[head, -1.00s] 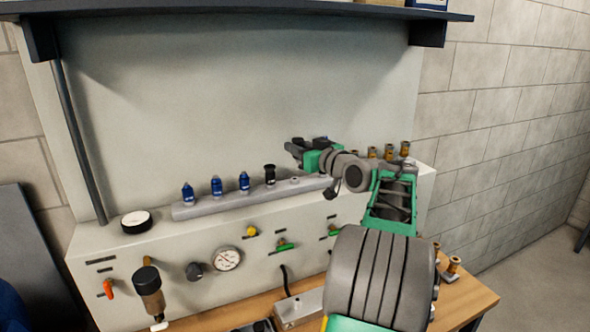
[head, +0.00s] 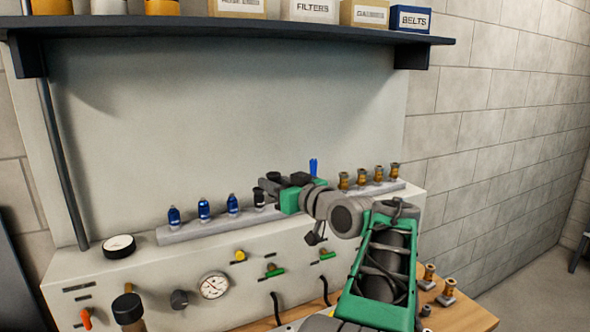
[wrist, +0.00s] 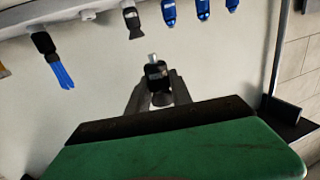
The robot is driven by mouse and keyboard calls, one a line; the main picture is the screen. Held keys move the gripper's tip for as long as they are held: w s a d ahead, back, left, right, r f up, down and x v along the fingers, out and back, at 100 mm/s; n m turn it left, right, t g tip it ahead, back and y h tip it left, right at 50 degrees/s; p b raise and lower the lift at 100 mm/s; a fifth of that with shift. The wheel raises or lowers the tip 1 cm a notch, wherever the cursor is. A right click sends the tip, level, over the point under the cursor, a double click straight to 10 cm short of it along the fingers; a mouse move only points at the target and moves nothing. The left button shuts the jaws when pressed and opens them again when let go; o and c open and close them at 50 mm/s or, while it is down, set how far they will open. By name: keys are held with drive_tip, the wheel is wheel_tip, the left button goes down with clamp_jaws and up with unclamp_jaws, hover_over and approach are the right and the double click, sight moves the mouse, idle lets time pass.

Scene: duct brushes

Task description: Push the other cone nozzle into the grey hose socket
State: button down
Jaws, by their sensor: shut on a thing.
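My gripper (wrist: 156,92) is shut on a small black piece (wrist: 157,76) with a pale metal stub, likely a cone nozzle. The stub points toward the rack, at the top of the wrist view. Another black cone nozzle (wrist: 133,20) stands on the rack, also visible in the head view (head: 258,197). In the head view, my gripper (head: 268,184) is near that nozzle, just above the rack and partly hiding it. The held piece is hard to make out there. I cannot identify the grey hose socket for sure.
The grey rack (head: 190,232) also carries several blue fittings (head: 204,209), several brass fittings (head: 361,177) and a blue-bristled brush (head: 313,167). A pale empty peg (wrist: 88,15) shows in the wrist view. A dark shelf (head: 230,33) overhangs above. The panel between is clear.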

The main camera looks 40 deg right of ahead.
drive_tip(key=s+a+f+y, duration=0.1)
drive_tip(key=s+a+f, duration=0.2)
drive_tip(key=a+f, duration=2)
wheel_tip(320, 180, down, 2)
drive_tip(key=shift+a+f+n, duration=0.1)
drive_tip(key=shift+a+n, duration=0.05)
drive_tip(key=shift+n, duration=0.15)
drive_tip(key=shift+s, duration=0.1)
